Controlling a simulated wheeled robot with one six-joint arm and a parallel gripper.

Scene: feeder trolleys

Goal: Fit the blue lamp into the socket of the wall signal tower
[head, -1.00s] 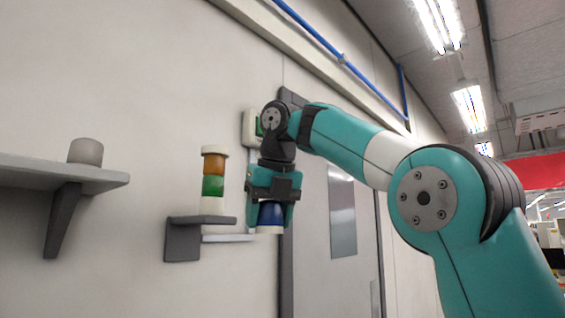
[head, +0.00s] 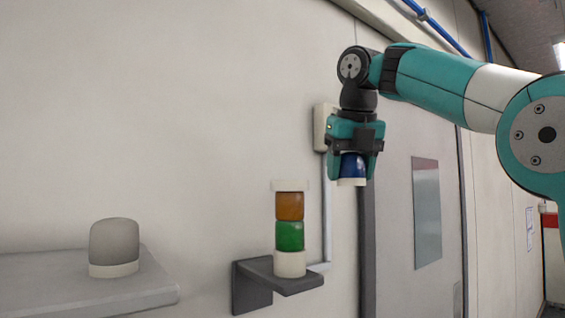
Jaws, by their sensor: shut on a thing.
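The signal tower (head: 290,234) stands upright on a dark wall bracket in the head view. It has a white base, a green section, an orange section and a pale top ring (head: 290,185), which I take for the socket; its inside is hidden. My gripper (head: 354,165) points down, shut on the blue lamp (head: 353,166). The lamp hangs upright with its white collar at the bottom. In the picture it is right of the tower's top and slightly higher, clear of it. How far it is in depth I cannot tell.
The dark bracket (head: 252,288) juts from the wall under the tower. A grey shelf (head: 70,285) at lower left carries a grey domed piece (head: 114,245) with a pale base. A wall box (head: 321,127) and a door (head: 395,240) are behind my gripper.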

